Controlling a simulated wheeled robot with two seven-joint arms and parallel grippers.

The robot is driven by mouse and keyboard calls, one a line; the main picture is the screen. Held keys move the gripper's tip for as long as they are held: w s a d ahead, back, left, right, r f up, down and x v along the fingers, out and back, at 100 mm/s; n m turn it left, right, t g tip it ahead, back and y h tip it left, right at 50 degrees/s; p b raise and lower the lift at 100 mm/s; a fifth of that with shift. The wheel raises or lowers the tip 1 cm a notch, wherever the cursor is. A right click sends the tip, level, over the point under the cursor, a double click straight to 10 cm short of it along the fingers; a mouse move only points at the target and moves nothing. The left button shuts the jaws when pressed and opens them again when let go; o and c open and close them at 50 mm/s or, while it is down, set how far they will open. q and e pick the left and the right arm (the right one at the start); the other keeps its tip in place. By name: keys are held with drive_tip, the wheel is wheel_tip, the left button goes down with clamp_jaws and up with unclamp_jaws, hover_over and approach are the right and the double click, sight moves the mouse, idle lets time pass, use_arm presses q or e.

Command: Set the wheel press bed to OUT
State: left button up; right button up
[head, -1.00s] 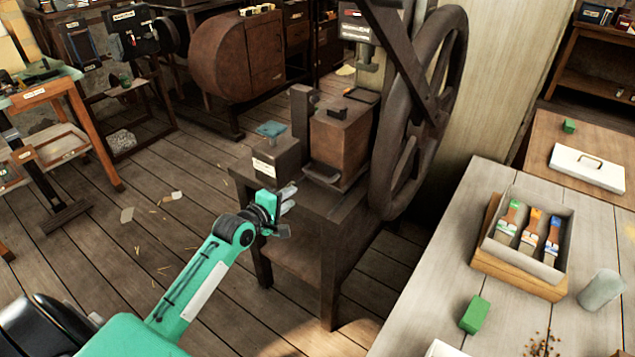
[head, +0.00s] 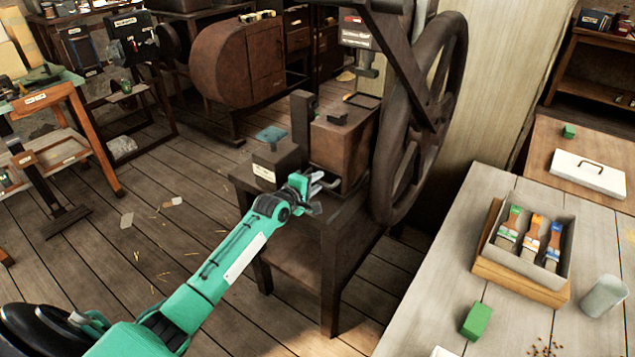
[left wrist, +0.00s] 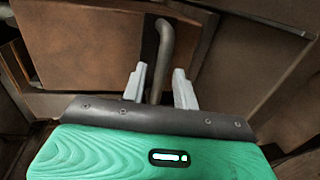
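The wheel press stands at the centre of the head view, with a large dark handwheel (head: 443,90) on its right side. A brown block (head: 338,140) sits on its dark table (head: 345,215). My left gripper (head: 322,183) is at the front of the press, just below the block. In the left wrist view its two pale fingers (left wrist: 160,72) are apart, with a bent metal handle bar (left wrist: 166,40) between them. Gaps show on both sides of the bar. I cannot tell the bed's position from its markings. My right gripper is out of view.
A small dark box with a white label (head: 264,172) stands left of the gripper on the press table. A pale worktable (head: 440,260) at right holds a tray of brushes (head: 555,275), a green block (head: 476,321) and a cup (head: 604,297). Open floor lies left.

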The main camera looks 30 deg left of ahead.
use_arm(q)
drive_tip(key=shift+w+d+f, duration=0.1)
drive_tip(key=shift+w, duration=0.5)
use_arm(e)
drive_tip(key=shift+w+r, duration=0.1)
use_arm(q)
drive_tip(key=shift+c, duration=0.4)
clamp_jaws()
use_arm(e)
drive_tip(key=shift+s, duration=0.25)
use_arm(q)
drive_tip(key=shift+s, duration=0.15)
